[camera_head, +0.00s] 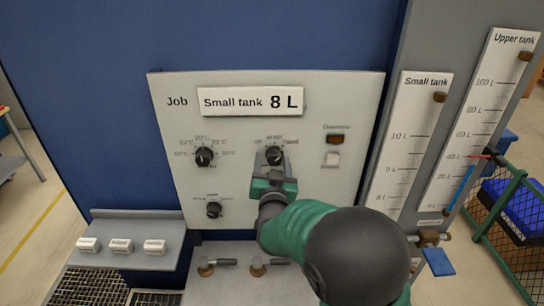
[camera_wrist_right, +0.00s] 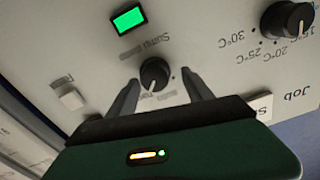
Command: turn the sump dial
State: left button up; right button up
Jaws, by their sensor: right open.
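The sump dial (camera_head: 274,155) is a round black knob on the upper middle of the grey panel, partly covered by my right gripper (camera_head: 272,174) in the head view. In the right wrist view, where the panel appears upside down, the dial (camera_wrist_right: 154,75) has a label beside it that seems to read Sump. My right gripper (camera_wrist_right: 160,85) is open, with one finger to either side of the dial. I cannot tell whether the fingers touch it. My left gripper is out of view.
A temperature dial (camera_head: 204,156) is left of the sump dial, with another black dial (camera_head: 214,209) below. A green lit rectangle (camera_wrist_right: 129,19) shows in the wrist view. Brass valves (camera_head: 206,267) stand below.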

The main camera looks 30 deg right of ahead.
jog(key=shift+w+d+f, duration=0.15)
jog(key=shift+w+f, duration=0.2)
jog(key=shift+w, duration=0.2)
jog(key=shift+w+d+f, duration=0.2)
jog(key=shift+d, duration=0.05)
jog(key=shift+s+d, duration=0.2)
jog(key=shift+c, duration=1.4)
jog(key=shift+s+d+r, duration=0.1)
jog(key=shift+s+r, duration=0.15)
jog(key=shift+s, duration=0.25)
jog(key=c, duration=0.5)
jog(key=shift+w+a+f, duration=0.1)
jog(key=shift+a, duration=0.3)
grip_shut()
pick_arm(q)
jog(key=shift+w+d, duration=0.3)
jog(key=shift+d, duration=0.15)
pick_arm(e)
jog(key=shift+d, duration=0.15)
